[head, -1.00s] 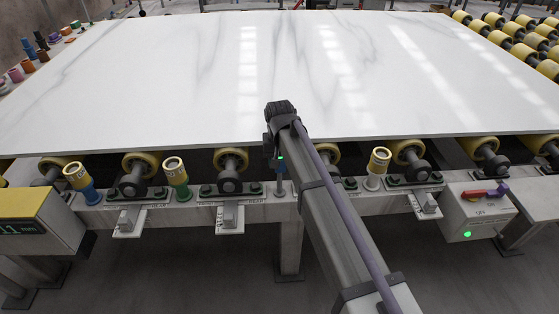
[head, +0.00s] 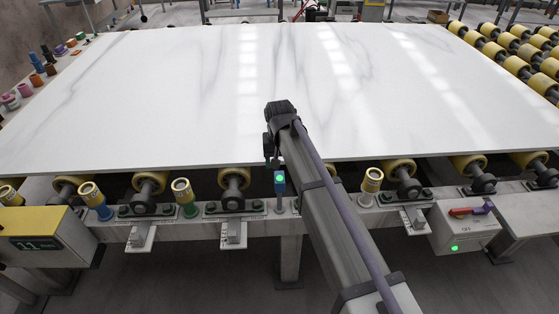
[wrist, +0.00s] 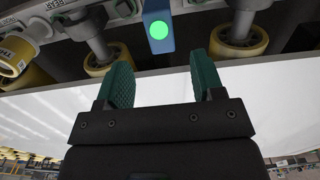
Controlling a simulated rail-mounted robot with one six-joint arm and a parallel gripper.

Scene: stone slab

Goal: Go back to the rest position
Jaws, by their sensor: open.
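My gripper (wrist: 162,82) is open, with two green ribbed fingers apart and nothing held between them. In the head view my arm reaches toward the near edge of the slab, and its end hides the fingers. The white veined stone slab (head: 180,90) lies flat on the roller line. In the wrist view the slab (wrist: 40,115) shows behind the fingers. A small blue post with a lit green lamp (head: 280,183) stands by the near rail. It also shows in the wrist view (wrist: 158,30), past the fingertips and apart from them.
Yellow rollers (head: 151,183) run under the slab's near edge, with more (head: 520,55) at the far right. Yellow-topped tubes (head: 184,196) stand on the rail. A display box (head: 45,240) is at left and a red-handled switch box (head: 462,228) at right. The near floor is open.

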